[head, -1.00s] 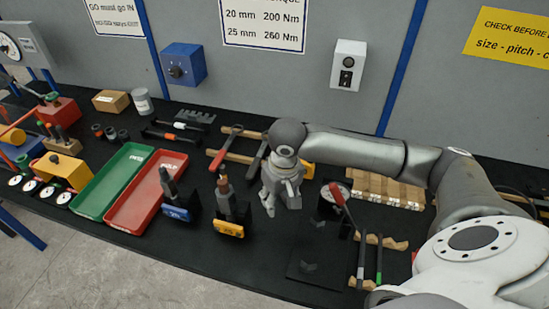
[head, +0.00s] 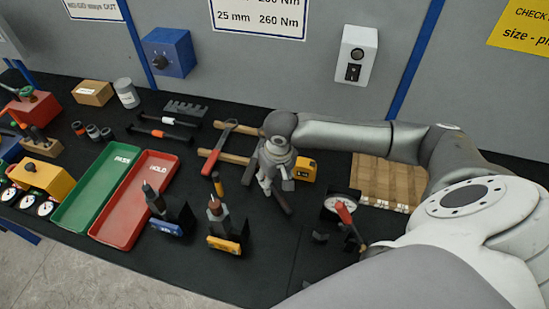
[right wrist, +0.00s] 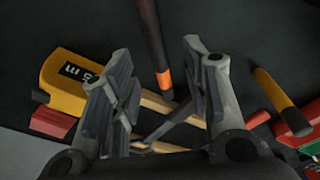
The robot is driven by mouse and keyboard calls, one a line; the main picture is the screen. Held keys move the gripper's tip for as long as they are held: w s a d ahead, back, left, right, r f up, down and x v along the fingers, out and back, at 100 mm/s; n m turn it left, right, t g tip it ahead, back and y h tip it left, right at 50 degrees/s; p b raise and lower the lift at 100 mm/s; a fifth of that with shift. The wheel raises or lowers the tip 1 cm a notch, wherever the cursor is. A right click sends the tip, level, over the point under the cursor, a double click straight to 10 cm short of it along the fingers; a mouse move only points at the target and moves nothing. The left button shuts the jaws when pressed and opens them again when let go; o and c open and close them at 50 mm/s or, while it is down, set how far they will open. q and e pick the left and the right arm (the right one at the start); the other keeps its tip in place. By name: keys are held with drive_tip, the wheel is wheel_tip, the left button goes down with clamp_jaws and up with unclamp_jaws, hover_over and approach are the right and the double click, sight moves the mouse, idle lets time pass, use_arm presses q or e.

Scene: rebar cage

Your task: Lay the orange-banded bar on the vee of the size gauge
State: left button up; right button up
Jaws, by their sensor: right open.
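A dark bar with an orange band (right wrist: 164,80) shows in the right wrist view, between the spread fingers of my right gripper (right wrist: 155,85) and apart from both. In the head view, my right gripper (head: 277,183) points down over the mat, left of the yellow tape measure. A dark bar end (head: 282,204) shows just below it; its band is hidden there. My left gripper is not in view.
The tape measure (head: 307,169) and wooden strips (head: 237,157) with a red-handled tool (head: 221,135) are close to the gripper. Two upright tools stand left, beside the red tray (head: 118,228).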

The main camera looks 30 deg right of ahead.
sight(275, 189)
drive_tip(key=f+p, duration=0.1)
drive_tip(key=f, duration=0.2)
drive_tip(key=shift+d+f, duration=0.2)
drive_tip(key=shift+w+f, duration=0.1)
drive_tip(key=shift+f, duration=0.45)
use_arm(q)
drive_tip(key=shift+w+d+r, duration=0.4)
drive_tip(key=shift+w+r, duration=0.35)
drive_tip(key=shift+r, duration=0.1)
use_arm(e)
drive_tip(key=shift+f, duration=0.1)
drive_tip(key=shift+c, duration=0.4)
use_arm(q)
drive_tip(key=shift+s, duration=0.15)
use_arm(e)
drive_tip(key=shift+w, duration=0.1)
clamp_jaws()
